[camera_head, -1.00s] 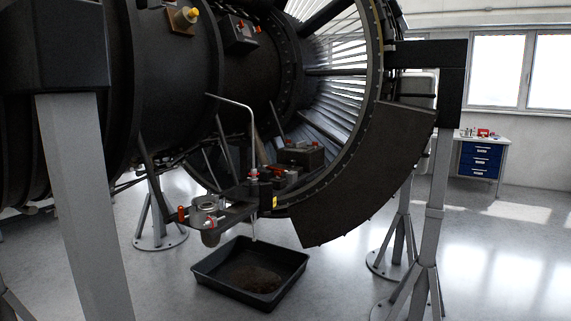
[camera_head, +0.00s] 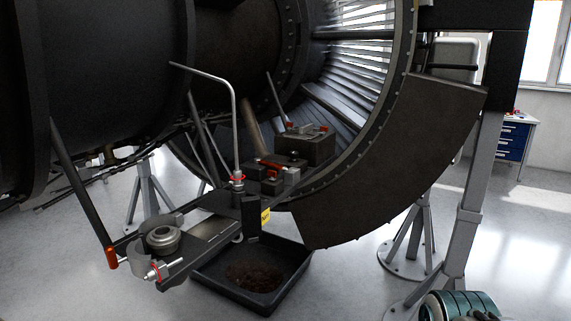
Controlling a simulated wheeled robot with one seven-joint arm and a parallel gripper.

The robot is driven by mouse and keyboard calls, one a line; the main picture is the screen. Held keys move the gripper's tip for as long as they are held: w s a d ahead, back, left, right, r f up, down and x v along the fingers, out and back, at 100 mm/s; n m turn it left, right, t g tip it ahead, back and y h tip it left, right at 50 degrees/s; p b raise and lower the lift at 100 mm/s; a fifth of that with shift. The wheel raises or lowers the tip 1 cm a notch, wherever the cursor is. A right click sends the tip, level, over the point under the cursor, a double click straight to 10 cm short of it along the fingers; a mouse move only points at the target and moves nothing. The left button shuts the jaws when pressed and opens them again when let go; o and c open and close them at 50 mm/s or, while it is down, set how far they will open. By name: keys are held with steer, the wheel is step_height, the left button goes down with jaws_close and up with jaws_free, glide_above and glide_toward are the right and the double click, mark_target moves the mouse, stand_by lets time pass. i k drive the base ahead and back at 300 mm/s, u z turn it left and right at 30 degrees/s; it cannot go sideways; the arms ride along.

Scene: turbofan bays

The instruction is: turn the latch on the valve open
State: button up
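On the underside of the dark engine, a bracket arm (camera_head: 203,235) carries several fittings. A block with a red lever-like part (camera_head: 270,166) sits in the middle, beside a bent grey pipe with a red fitting (camera_head: 237,180) at its base. At the bracket's left end are a round metal cup (camera_head: 163,238), a red-orange handle (camera_head: 111,258) and a silver fitting with a red ring (camera_head: 157,272). A dark box with red-orange parts (camera_head: 304,146) sits farther back. I cannot tell which of these is the valve's latch or how it is turned.
A black drip tray (camera_head: 225,285) with a dark patch lies on the floor below. A grey support stand (camera_head: 468,215) is at right. A blue drawer cabinet (camera_head: 512,140) is far right.

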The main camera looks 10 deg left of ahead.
mark_target(272, 174)
steer(key=i, duration=0.95)
steer(key=u, duration=0.05)
